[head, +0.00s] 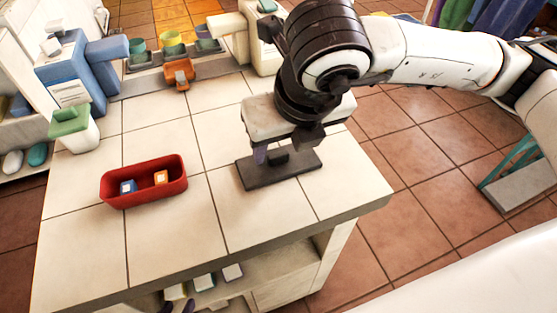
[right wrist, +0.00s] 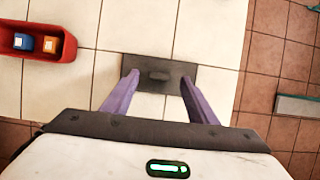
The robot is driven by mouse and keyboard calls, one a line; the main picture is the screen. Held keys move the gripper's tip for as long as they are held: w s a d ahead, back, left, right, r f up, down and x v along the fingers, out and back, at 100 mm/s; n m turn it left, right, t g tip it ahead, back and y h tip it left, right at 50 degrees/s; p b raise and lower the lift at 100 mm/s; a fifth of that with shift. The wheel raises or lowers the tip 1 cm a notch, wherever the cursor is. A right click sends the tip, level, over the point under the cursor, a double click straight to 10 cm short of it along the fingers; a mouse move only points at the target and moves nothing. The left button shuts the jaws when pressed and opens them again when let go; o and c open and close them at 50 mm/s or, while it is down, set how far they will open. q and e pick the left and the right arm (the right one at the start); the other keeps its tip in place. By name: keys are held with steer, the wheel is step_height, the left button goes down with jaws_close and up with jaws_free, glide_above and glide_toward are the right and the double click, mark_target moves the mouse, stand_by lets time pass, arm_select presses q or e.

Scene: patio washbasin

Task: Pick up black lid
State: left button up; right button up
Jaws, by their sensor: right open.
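The black lid (head: 250,175) is a flat dark rectangle with a small raised handle in its middle. It lies on the tiled counter near its right edge, and it also shows in the right wrist view (right wrist: 160,88). My right gripper (head: 280,157) is above the lid, pointing down, open and empty. In the right wrist view its purple fingertips (right wrist: 159,73) are apart, one on each side of the handle.
A red tray (head: 143,194) with a blue and an orange block stands left of the lid. A green-topped container (head: 74,129), a blue dispenser (head: 85,77), an orange item (head: 179,74) and several cups stand farther back. The counter between tray and lid is clear.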

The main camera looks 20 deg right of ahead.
mark_target(279, 160)
steer(key=shift+x, duration=1.25)
steer(key=c, duration=1.1)
